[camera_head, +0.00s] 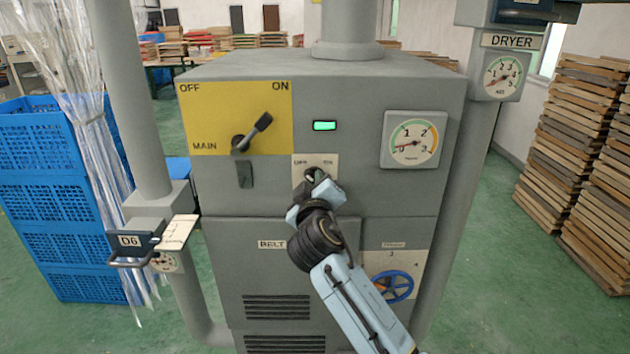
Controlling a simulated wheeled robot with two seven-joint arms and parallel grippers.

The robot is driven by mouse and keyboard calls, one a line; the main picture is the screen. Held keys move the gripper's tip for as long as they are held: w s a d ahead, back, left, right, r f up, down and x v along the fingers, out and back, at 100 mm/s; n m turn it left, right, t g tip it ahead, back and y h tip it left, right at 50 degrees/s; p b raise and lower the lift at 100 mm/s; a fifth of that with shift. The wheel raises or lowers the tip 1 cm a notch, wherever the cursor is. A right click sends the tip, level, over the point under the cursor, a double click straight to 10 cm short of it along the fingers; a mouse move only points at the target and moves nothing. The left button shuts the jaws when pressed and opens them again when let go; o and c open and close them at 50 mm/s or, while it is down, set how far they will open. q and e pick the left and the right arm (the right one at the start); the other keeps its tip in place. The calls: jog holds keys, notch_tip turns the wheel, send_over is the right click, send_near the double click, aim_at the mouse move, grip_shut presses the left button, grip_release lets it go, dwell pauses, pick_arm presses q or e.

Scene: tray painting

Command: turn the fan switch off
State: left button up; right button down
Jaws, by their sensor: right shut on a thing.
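The grey machine cabinet (400,80) stands in the middle. A small pale switch plate (330,160) marked OFF on its left and ON on its right is on its front, below a lit green lamp. My right gripper (316,182) is at this plate, shut on the small switch, whose dark knob (310,172) shows just above the fingers. The gripper hides most of the switch and any name under it, so I cannot read its position. My left gripper is not in view.
A yellow plate (215,105) marked MAIN carries a larger lever (255,130) tilted toward ON. A gauge (411,139) is at right; a blue handwheel (395,286) is lower. A D6 handle box (140,240) and blue crates (45,190) stand left, wooden stacks (575,150) right.

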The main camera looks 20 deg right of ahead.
dwell(0.4)
jog(key=c, duration=1.4)
grip_release()
jog(key=b+v, duration=0.2)
jog(key=v, duration=1.1)
jog(key=shift+s, duration=0.2)
